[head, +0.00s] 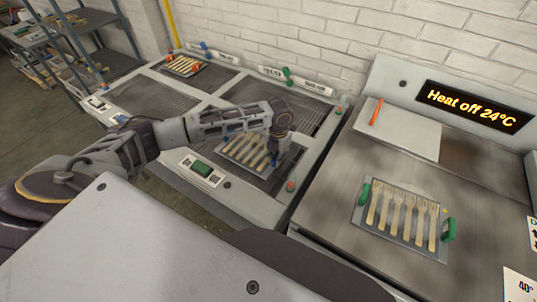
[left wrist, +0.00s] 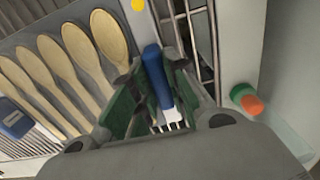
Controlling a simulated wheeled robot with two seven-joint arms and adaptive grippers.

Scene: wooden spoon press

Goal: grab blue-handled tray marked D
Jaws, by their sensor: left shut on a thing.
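A grey tray (head: 225,153) holding several wooden spoons lies on the front right section of the grated bench in the head view. Its blue handles show in the left wrist view: one (left wrist: 157,78) is between my fingers, the other (left wrist: 14,122) is at the left. My left gripper (head: 277,155) is at the tray's right end. In the left wrist view my left gripper (left wrist: 155,95) is shut on the near blue handle with its green-padded fingers. I cannot read a D on the tray. My right gripper is not in view.
A press (head: 460,170) at the right holds a green-handled tray of wooden forks (head: 405,215); its display reads "Heat off 24°C". An orange-handled tray (head: 183,65) lies at the back left of the bench. Orange and green knobs edge the bench. A brick wall (head: 330,30) stands behind.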

